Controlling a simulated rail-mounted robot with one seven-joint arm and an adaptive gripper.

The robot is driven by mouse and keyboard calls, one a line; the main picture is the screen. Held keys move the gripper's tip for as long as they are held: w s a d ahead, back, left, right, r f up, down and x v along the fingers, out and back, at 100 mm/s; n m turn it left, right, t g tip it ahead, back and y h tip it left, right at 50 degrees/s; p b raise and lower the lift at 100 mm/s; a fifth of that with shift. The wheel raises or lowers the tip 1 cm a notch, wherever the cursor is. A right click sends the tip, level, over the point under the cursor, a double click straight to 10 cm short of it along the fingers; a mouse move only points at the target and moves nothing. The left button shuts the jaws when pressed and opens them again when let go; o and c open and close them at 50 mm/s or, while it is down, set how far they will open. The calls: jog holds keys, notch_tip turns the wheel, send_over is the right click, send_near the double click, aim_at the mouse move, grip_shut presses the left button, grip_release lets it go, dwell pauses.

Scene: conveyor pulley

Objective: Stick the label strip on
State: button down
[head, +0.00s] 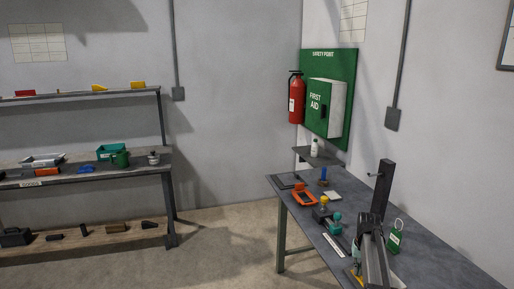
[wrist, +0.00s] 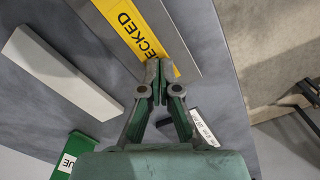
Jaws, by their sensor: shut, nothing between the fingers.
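A yellow label strip (wrist: 136,31) with black lettering, of which "ECKED" is readable, lies flat along a grey metal plate (wrist: 183,30) in the wrist view. Its upper end is cut off by the frame. My gripper (wrist: 155,72) is shut and empty, with its fingertips over the lower end of the strip. I cannot tell whether they touch it. In the head view a small patch of yellow (head: 352,275) shows at the bottom, beside a dark grey structure; I cannot make out the gripper there.
A white bar (wrist: 60,70) and a green tag (wrist: 72,150) lie near the plate. On the bench (head: 440,262) stand an orange device (head: 304,198), a teal-topped object (head: 335,217), a green tag and a dark upright post (head: 384,187). A shelf rack is at left.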

jog(key=shift+r+p, duration=1.45)
jog(key=shift+r, duration=1.3)
